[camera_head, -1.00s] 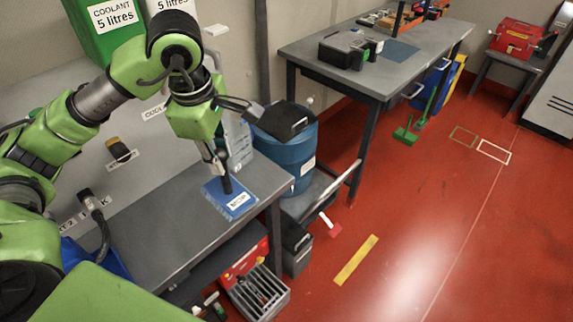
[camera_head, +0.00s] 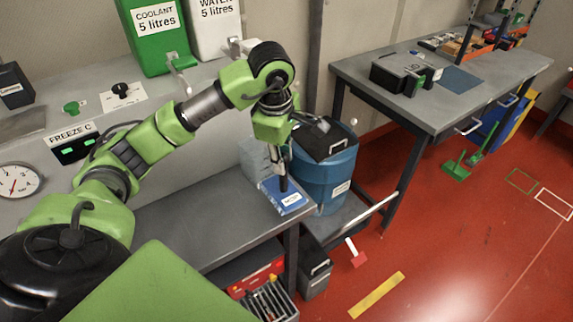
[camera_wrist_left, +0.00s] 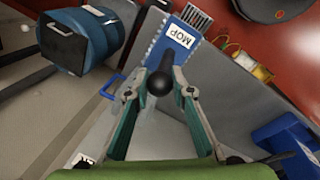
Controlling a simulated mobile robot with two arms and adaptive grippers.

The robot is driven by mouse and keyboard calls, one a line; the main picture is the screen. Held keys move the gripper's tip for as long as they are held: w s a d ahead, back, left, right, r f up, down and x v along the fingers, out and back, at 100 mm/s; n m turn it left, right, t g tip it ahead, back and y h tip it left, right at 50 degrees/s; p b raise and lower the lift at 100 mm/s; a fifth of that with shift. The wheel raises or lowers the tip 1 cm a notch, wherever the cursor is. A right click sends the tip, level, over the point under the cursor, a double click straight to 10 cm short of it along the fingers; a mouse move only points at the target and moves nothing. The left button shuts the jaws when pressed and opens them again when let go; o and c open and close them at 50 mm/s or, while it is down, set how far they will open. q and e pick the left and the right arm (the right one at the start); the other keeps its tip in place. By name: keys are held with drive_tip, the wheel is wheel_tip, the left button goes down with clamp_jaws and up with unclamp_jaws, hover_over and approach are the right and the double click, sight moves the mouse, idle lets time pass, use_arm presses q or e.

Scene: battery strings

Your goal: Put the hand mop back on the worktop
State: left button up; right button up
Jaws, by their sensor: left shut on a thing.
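My left gripper (camera_head: 281,170) is shut on the dark handle of the hand mop (camera_head: 283,184), above the far right end of the grey worktop (camera_head: 200,225). The handle points down to a blue patch (camera_head: 293,208) with a white label. In the left wrist view my fingers (camera_wrist_left: 160,91) stand on either side of the handle's round black end (camera_wrist_left: 159,83), and the blue patch (camera_wrist_left: 178,35) reads MOP. I cannot tell whether the mop touches the worktop, and its lower end is hard to make out. My right gripper is out of view.
A blue barrel (camera_head: 325,175) with a black case (camera_head: 324,142) on top stands just beyond the worktop's right end. Green (camera_head: 155,32) and white (camera_head: 214,25) liquid containers stand at the back. A second bench (camera_head: 440,105) is at the right.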

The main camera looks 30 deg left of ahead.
sight(286, 169)
use_arm(q)
drive_tip(key=shift+w+a+f, duration=0.15)
drive_tip(key=shift+w+f, duration=0.5)
drive_tip(key=shift+f, duration=0.1)
drive_tip(key=shift+w+f, duration=0.15)
drive_tip(key=shift+f, duration=0.05)
drive_tip(key=f+p, duration=0.2)
drive_tip(key=f, duration=0.1)
drive_tip(key=shift+w+a+p, duration=0.1)
drive_tip(key=shift+w+p, duration=0.25)
drive_tip(key=shift+f, duration=0.45)
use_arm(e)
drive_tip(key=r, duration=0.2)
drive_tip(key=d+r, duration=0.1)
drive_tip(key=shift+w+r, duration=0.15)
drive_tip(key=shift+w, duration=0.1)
use_arm(q)
drive_tip(key=shift+f, duration=0.1)
drive_tip(key=shift+f, duration=0.15)
drive_tip(key=o, duration=1)
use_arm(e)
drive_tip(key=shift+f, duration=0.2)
